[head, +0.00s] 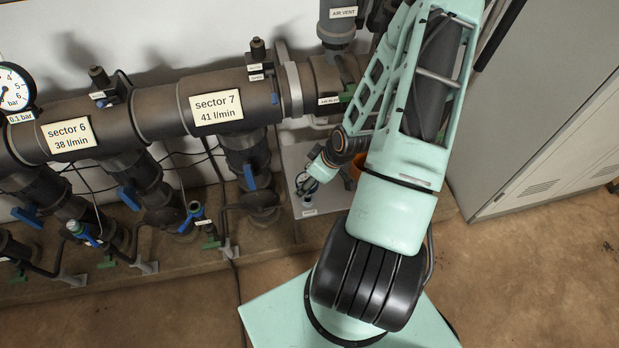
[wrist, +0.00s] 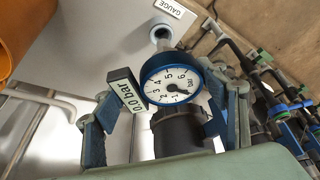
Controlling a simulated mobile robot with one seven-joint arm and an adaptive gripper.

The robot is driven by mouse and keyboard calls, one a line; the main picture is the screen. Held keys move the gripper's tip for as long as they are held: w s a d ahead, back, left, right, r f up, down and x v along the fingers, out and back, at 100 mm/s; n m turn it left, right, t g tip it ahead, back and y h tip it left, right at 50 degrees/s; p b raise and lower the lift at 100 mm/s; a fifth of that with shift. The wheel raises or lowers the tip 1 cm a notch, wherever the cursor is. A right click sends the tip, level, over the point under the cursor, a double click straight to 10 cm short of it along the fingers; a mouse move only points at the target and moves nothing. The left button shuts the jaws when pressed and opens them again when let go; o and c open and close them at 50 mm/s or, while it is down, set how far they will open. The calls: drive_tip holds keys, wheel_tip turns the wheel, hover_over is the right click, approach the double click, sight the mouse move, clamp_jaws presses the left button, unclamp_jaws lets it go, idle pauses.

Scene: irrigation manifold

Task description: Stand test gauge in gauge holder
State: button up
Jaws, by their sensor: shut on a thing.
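The test gauge (wrist: 172,84) has a round white dial with a blue rim, and a "0.0 bar" tag (wrist: 127,94) beside it. My gripper (wrist: 164,98) is shut on the gauge, with a finger on either side. The gauge holder (wrist: 160,34) is a pale ring with a dark opening, beside a "GAUGE" label (wrist: 168,8). In the wrist view it shows just beyond the gauge's upper edge; I cannot tell whether they touch. In the head view, my gripper (head: 312,178) is over the grey shelf, small and partly hidden by my arm.
The grey shelf (head: 293,157) also bears an orange container (wrist: 22,35). Manifold pipes with blue valve handles (head: 249,177) stand to the left in the head view. A grey cabinet (head: 545,110) stands at the right. Bare floor (head: 540,260) lies in front of it.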

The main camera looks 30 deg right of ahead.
drive_tip(key=shift+f+b, duration=0.8)
idle(1.6)
drive_tip(key=shift+f, duration=0.3)
drive_tip(key=shift+f+b, duration=0.15)
drive_tip(key=shift+b, duration=0.25)
drive_tip(key=shift+f+b, duration=0.35)
drive_tip(key=shift+f, duration=0.1)
drive_tip(key=shift+f+b, duration=0.7)
drive_tip(key=shift+f, duration=0.05)
idle(0.9)
drive_tip(key=o, duration=1.2)
drive_tip(key=shift+o, duration=0.6)
